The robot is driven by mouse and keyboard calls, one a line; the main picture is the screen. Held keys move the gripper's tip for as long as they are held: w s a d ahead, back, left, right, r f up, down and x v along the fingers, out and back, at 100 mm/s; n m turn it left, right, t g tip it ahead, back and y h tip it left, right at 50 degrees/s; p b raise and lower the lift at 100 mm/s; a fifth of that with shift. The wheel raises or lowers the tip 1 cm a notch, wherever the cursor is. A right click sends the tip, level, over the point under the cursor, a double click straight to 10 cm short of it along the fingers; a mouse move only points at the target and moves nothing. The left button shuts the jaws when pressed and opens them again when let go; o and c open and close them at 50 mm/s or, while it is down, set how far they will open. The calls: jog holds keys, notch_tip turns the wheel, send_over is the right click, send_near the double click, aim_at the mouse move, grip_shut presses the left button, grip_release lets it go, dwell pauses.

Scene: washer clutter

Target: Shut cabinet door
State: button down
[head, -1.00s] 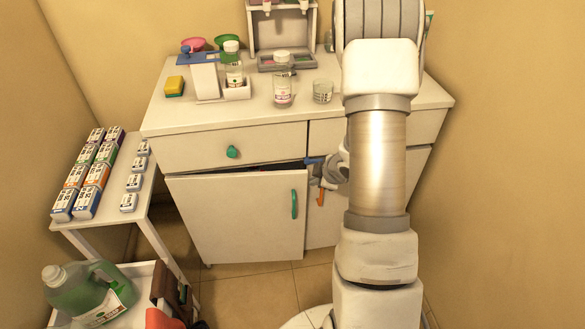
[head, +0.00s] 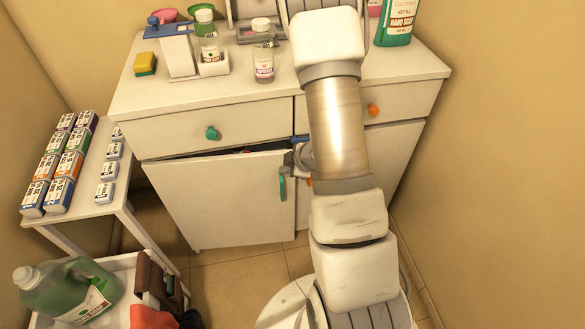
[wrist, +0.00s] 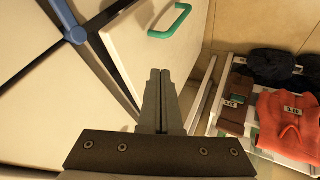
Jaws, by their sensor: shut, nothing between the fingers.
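The white cabinet door (head: 215,205) with a green handle (head: 283,187) is on the lower left of the cabinet (head: 205,90). It is slightly ajar, with a dark gap along its top edge. In the wrist view the door (wrist: 158,55) and its green handle (wrist: 170,22) lie just beyond the fingers. My gripper (wrist: 160,75) is shut and empty, with its fingertips over the door in that view; I cannot tell whether they touch it. In the head view my gripper is at the door's right edge, mostly hidden by my arm.
Bottles, a yellow sponge (head: 146,63) and a green soap refill (head: 397,20) stand on the cabinet top. A side table (head: 95,205) with several small boxes is at the left. A cart (head: 110,285) holds a green jug (head: 65,288) and red cloth. Tiled floor is clear before the door.

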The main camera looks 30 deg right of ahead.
aim_at(275, 163)
jog(key=shift+w+d+f, duration=0.2)
jog(key=shift+w+f, duration=0.1)
jog(key=shift+w, duration=0.55)
jog(key=shift+w+d+f, duration=0.2)
jog(key=shift+w+f, duration=0.05)
jog(key=shift+w, duration=0.55)
jog(key=shift+w+d+f, duration=0.2)
jog(key=shift+w+f, duration=0.1)
jog(key=shift+w, duration=0.55)
